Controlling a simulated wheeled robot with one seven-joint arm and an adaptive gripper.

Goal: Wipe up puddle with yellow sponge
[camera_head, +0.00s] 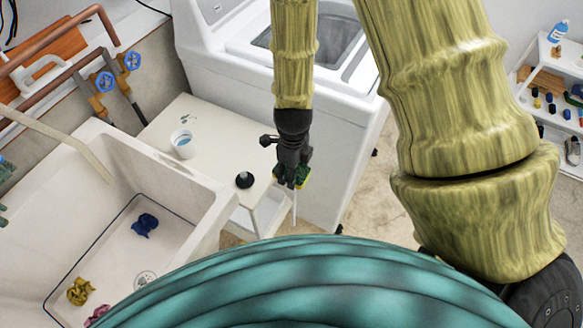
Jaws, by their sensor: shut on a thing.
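My gripper (291,172) hangs beside the right edge of a small white stand (205,180), pointing down. It is shut on a small green and yellow thing, which looks like the sponge (303,175); the fingers hide most of it. A thin white strip hangs below the gripper; I cannot tell what it is. A small bluish mark, perhaps the puddle (188,119), lies on the stand's top near its back edge. It is left of my gripper and apart from it.
A white cup (183,146) with blue inside and a black knob-like thing (244,180) stand on the white stand. A sink (110,230) with blue, yellow and pink crumpled cloths is at left. A white washing machine (240,85) is behind. A shelf (545,95) stands at right.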

